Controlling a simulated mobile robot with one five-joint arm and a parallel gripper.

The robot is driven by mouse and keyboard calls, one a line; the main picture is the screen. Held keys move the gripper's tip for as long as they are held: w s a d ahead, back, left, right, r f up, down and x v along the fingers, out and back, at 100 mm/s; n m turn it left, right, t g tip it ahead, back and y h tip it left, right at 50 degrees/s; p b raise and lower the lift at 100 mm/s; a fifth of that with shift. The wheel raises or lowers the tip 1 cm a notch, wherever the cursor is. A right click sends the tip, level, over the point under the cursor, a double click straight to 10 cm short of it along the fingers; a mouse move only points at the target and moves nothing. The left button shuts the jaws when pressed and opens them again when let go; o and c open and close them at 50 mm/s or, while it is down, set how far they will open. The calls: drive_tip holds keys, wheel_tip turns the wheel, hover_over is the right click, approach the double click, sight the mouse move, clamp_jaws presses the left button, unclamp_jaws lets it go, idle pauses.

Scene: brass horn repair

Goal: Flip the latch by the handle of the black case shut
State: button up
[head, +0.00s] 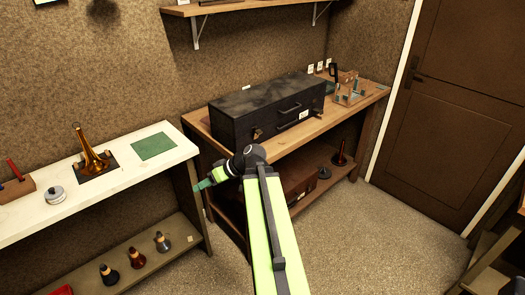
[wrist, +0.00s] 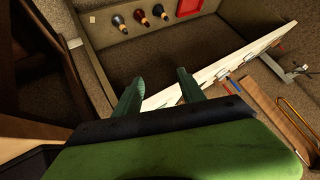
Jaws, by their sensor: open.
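The black case (head: 262,100) sits closed on the wooden bench, its front facing the room. Its dark handle (head: 293,123) is on the front face. A small brass-coloured latch (head: 257,133) shows left of the handle; I cannot tell its position at this size. Another small fitting near the right end is unclear. My gripper (head: 203,184) is in front of and below the case's left end, pointing left, apart from the case. In the wrist view its two green fingers (wrist: 158,82) are spread with nothing between them. The case's handle and latch are not recognisable there.
A white-topped table (head: 110,182) stands at left, with a horn bell (head: 92,152) and a green mat (head: 153,147). Its lower shelf (head: 130,268) holds several bottle-like items. A wooden rack (head: 348,90) stands right of the case. Open floor (head: 350,240) lies before the bench.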

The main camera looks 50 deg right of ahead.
drive_tip(key=s+d+t+h+b, duration=0.1)
drive_tip(key=s+d+t+b, duration=0.15)
drive_tip(key=d, duration=0.55)
drive_tip(key=s+d+t+h+b, duration=0.1)
drive_tip(key=s+d+t+b, duration=0.15)
drive_tip(key=d, duration=0.55)
drive_tip(key=m+t+h+b, duration=0.2)
drive_tip(key=t+h+b, duration=0.1)
drive_tip(key=t+h, duration=0.2)
approach(260, 132)
drive_tip(key=w, duration=0.7)
drive_tip(key=shift+w+d, duration=0.2)
drive_tip(key=shift+w, duration=0.2)
clamp_jaws()
drive_tip(key=shift+r+p, duration=0.1)
drive_tip(key=shift+p, duration=0.25)
